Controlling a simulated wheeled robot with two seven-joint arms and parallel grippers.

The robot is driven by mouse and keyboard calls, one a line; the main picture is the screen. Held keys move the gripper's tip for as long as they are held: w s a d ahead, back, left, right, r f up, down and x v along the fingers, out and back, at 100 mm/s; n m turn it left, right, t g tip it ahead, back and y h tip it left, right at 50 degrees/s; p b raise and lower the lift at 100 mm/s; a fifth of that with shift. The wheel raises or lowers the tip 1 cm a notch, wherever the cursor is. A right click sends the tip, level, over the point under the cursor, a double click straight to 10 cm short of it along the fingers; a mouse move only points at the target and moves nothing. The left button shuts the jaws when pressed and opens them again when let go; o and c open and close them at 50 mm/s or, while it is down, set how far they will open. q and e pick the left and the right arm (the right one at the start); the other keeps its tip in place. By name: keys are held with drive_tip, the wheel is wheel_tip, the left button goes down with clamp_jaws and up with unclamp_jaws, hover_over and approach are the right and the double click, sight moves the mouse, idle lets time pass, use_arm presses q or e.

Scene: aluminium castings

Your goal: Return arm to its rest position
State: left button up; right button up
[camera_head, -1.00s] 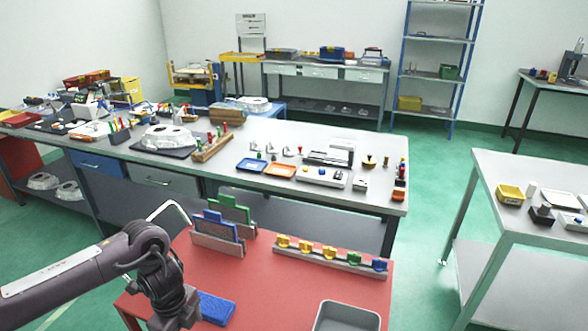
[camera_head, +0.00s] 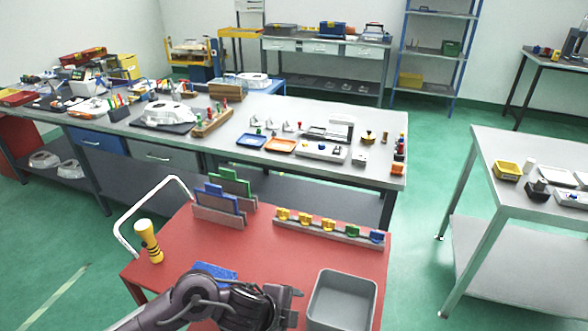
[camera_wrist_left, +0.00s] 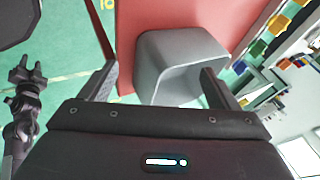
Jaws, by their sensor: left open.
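My left arm reaches in from the bottom of the head view, low over the front of the red tabletop (camera_head: 165,275). My left gripper (camera_head: 292,306) is just left of the grey bin (camera_head: 343,285). In the left wrist view my left gripper (camera_wrist_left: 158,76) has its two fingers spread wide, with nothing held between them. The grey bin (camera_wrist_left: 180,45) shows beyond the fingers and looks empty in the head view. A dark jointed part with short prongs stands at the left of the wrist view; it may be my right gripper, and its jaw state is unclear.
On the red tabletop are a yellow-and-black handled tool (camera_head: 149,240), a blue pad (camera_head: 215,271) partly behind my arm, a rack with blue and green plates (camera_head: 220,205), and a rail with coloured knobs (camera_head: 330,236). A bent metal handle (camera_head: 122,222) rises at its left edge.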

use_arm(q)
wheel_tip(320, 180, up, 6)
drive_tip(key=s+a+n+t+y, duration=0.1)
drive_tip(key=s+a+n+t, duration=0.15)
drive_tip(key=n, duration=0.65)
drive_tip(key=s+a+f+n+g+y, duration=0.2)
drive_tip(key=s+a+n, duration=0.35)
drive_tip(key=a, duration=0.25)
drive_tip(key=s+a+f+n+g+y, duration=0.1)
drive_tip(key=s+a+n+g+y, duration=0.1)
drive_tip(key=s+a+n, duration=0.55)
wheel_tip(320, 180, down, 30)
drive_tip(key=m, duration=0.3)
drive_tip(key=s+a+f+g, duration=0.1)
drive_tip(key=s+a+f, duration=0.1)
drive_tip(key=s+f, duration=0.7)
drive_tip(key=s+a+f+g, duration=0.1)
drive_tip(key=s+a+f, duration=0.1)
drive_tip(key=s+f, duration=0.7)
drive_tip(key=shift+s+a+f, duration=0.15)
drive_tip(key=shift+s+a, duration=0.05)
drive_tip(key=shift+s, duration=0.35)
